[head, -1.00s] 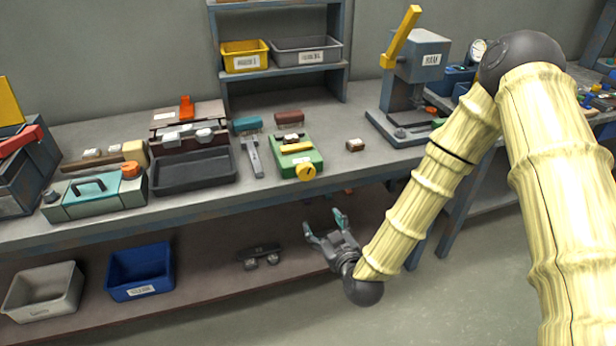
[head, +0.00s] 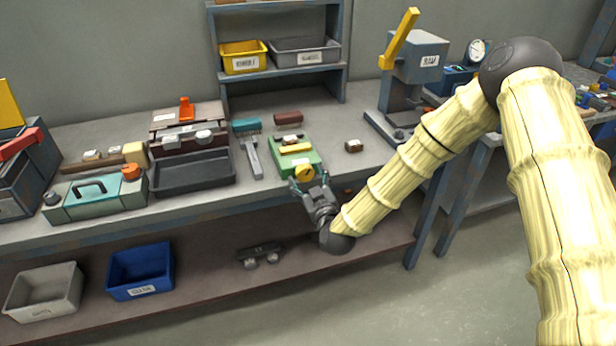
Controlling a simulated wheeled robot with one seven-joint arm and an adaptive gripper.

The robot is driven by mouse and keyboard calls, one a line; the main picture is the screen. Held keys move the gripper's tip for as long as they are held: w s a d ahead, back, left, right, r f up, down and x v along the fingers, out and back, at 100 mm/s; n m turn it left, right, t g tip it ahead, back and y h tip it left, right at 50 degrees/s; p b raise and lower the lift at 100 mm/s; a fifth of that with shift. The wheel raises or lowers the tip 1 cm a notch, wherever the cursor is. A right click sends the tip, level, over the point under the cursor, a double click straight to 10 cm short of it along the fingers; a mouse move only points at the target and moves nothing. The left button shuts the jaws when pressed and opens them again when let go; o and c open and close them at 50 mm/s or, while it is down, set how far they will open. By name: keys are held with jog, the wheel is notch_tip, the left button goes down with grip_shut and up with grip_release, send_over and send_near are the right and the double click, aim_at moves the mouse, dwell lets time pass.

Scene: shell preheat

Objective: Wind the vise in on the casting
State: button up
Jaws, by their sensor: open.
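The green vise (head: 310,163) stands near the front edge of the workbench, with a yellow jaw piece on top. Its round yellow handle (head: 304,172) faces the front edge. A small part, perhaps the casting (head: 291,138), shows at the back of the vise; I cannot tell if the jaws touch it. My gripper (head: 308,183) is open, with its fingers pointing up at the front of the vise, close to the yellow handle. I cannot tell whether the fingers touch the handle. Nothing shows held in it.
The bench's front edge runs under my gripper. Bins (head: 140,272) stand on the lower shelf.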

jog(key=shift+w+a, duration=0.15)
jog(key=shift+w, duration=0.3)
jog(key=c, duration=1)
jog(key=shift+f+m+b, duration=0.1)
jog(key=shift+m+b, duration=0.4)
jog(key=shift+m, duration=1)
jog(key=o, duration=1)
